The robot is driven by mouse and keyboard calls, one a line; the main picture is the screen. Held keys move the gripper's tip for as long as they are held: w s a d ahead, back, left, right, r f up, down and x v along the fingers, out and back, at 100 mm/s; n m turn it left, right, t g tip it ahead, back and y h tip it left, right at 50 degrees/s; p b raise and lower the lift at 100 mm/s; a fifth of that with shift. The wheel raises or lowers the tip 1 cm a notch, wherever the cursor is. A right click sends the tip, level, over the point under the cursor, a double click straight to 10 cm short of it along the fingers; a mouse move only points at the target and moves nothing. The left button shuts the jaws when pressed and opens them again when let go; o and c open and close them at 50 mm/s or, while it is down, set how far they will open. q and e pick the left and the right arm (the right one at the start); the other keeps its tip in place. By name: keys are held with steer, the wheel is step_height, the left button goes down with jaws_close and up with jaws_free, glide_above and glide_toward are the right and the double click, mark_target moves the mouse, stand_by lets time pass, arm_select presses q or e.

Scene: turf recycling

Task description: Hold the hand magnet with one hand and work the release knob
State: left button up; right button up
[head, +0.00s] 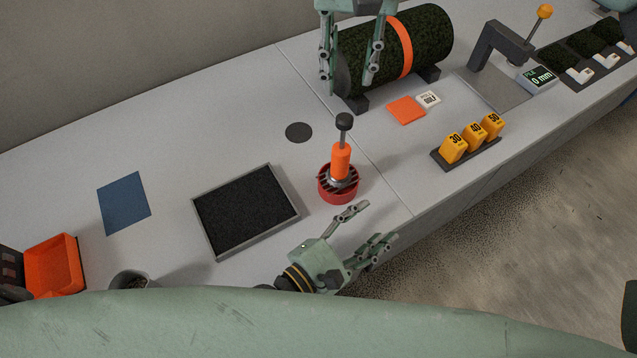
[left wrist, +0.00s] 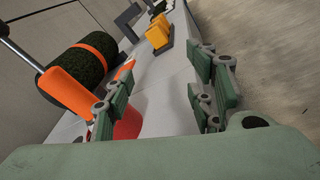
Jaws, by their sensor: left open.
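The hand magnet (head: 341,162) stands upright on the bench, with an orange grip, a black release knob (head: 344,121) on top and a red round base (head: 338,190). My left gripper (head: 369,224) is open and empty, just in front of the magnet and apart from its grip in the head view. In the left wrist view the orange grip (left wrist: 67,89) is at the left, outside the open fingers, and part of the red base (left wrist: 128,125) shows behind the left finger. My right gripper (head: 352,80) has its fingers apart in front of the turf roll; nothing shows between them except the roll behind.
A turf roll (head: 432,32) with an orange band lies at the back. A black-topped tray (head: 270,247) is left of the magnet. Yellow numbered blocks (head: 453,149) stand in a rack (head: 466,154) at right. An orange bin (head: 70,252) is at far left. The bench's front edge is close to my left gripper.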

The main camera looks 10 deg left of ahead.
mark_target(335, 166)
arm_select(q)
steer(key=w+a+r+n+t+y, duration=0.1)
steer(key=a+n, duration=0.2)
steer(key=w+a+r+n+t+y, duration=0.1)
steer(key=w+a+r+n, duration=0.1)
steer(key=a, duration=0.1)
steer(key=w+a+r+n+t+y, duration=0.1)
steer(key=w+a+n, duration=0.1)
steer(key=a+n, duration=0.1)
steer(key=shift+w+a+r+n+t, duration=0.2)
steer(key=shift+a+r+n+t, duration=0.1)
steer(key=shift+a, duration=0.15)
steer(key=shift+x, duration=3.85)
jaws_close()
steer(key=shift+f, duration=0.2)
